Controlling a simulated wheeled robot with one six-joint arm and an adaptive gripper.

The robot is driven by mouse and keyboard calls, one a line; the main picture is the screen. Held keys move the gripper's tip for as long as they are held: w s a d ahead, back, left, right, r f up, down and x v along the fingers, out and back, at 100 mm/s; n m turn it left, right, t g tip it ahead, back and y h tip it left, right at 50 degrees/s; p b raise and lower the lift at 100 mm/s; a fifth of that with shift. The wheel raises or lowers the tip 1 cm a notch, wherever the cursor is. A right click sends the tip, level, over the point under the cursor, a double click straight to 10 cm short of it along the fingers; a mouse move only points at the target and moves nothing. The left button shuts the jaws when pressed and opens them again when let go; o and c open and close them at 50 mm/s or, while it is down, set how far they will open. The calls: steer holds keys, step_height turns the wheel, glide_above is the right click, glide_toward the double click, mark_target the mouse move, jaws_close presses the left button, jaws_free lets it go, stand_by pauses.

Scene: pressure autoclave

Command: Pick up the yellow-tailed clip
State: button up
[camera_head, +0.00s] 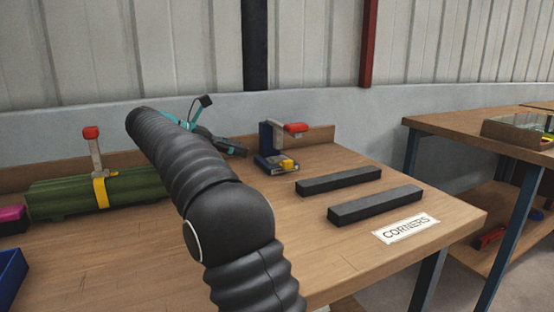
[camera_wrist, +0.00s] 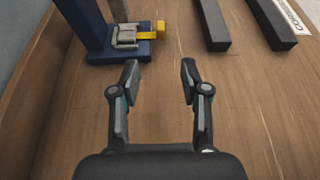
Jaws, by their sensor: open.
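The yellow-tailed clip (camera_wrist: 150,32) shows in the wrist view as a yellow tab beside a small silver metal piece on the base of a blue stand. In the head view its yellow part (camera_head: 288,164) is low on the front of the blue stand (camera_head: 265,150), which carries a red-ended lever (camera_head: 296,128). My gripper (camera_wrist: 157,66) is open and empty, its fingertips apart from the clip and a little on the near side of it. In the head view my gripper (camera_head: 238,150) is left of the stand, partly hidden by my arm.
Two dark bars (camera_head: 338,181) (camera_head: 375,205) lie right of the stand, near a "CORNERS" label (camera_head: 406,228). A green block (camera_head: 75,197) with a yellow band and red-topped lever is at left. Bare wood lies beneath my gripper. A second table (camera_head: 470,135) stands at right.

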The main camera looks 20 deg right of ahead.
steer(key=shift+d+f, duration=0.3)
steer(key=shift+d, duration=0.05)
glide_toward(283, 162)
steer(key=x, duration=0.3)
steer(key=shift+s+d+r, duration=0.1)
steer(key=shift+s+r, duration=0.1)
steer(key=shift+f+x, duration=0.15)
steer(key=shift+x, duration=1.35)
steer(key=shift+f+x, duration=0.1)
steer(key=shift+x, duration=1.35)
steer(key=shift+w, duration=0.1)
jaws_close()
